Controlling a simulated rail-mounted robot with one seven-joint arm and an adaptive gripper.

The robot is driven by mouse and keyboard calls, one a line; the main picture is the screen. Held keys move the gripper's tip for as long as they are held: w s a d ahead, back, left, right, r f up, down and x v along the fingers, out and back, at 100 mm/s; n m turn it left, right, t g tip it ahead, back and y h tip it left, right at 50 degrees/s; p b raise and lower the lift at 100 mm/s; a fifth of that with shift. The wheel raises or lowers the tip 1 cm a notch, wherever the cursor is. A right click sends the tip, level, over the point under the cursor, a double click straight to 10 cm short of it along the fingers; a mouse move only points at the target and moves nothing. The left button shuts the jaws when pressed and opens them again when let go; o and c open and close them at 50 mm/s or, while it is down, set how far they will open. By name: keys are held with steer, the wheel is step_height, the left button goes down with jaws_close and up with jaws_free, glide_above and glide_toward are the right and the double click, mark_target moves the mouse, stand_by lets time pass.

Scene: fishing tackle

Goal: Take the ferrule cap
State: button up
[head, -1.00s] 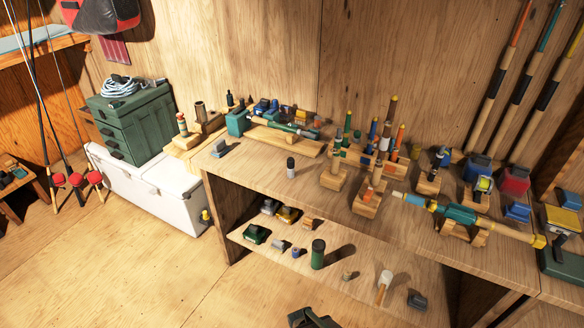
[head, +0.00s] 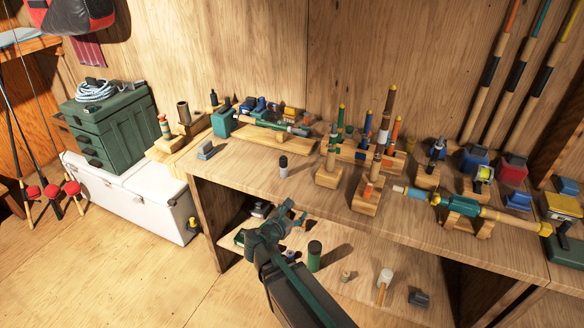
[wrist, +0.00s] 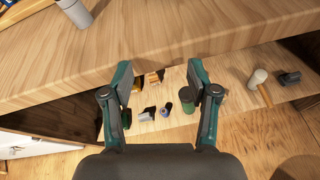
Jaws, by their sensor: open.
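I cannot tell for sure which piece is the ferrule cap. My gripper (head: 290,211) is open and empty in front of the workbench, near the top's front edge. In the wrist view the open fingers (wrist: 160,77) have the shelf pieces beyond them, apart from them.
The workbench top (head: 245,175) overhangs the lower shelf (wrist: 180,78). A grey cylinder with a black top (head: 283,166) stands near its front edge. On the shelf are a mallet (head: 384,284) and a dark box (head: 418,298). Rod stands crowd the top's right side.

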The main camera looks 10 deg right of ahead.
mark_target(283, 168)
steer(key=w+a+r+n+t, duration=0.1)
steer(key=w+r+n, duration=0.1)
steer(key=w+a+r+n+t+y+b, duration=0.1)
steer(key=w+t, duration=0.1)
steer(key=w, duration=0.1)
steer(key=w+a+r+n+t+b, duration=0.1)
steer(key=w+a+r+n+t, duration=0.1)
steer(key=w, duration=0.1)
steer(key=shift+w+r+n+y, duration=0.15)
steer(key=shift+r+n+y, duration=0.15)
steer(key=p+x, duration=0.1)
steer(key=x, duration=0.5)
steer(key=shift+w+d+r+p, duration=0.1)
steer(key=shift+w+r+p, duration=0.05)
steer(key=shift+w+p, duration=0.15)
steer(key=p+x, duration=0.1)
steer(key=x, duration=0.3)
steer(key=shift+d, duration=0.1)
steer(key=shift+s, duration=0.1)
steer(key=shift+c, duration=0.3)
steer(key=c, duration=1.1)
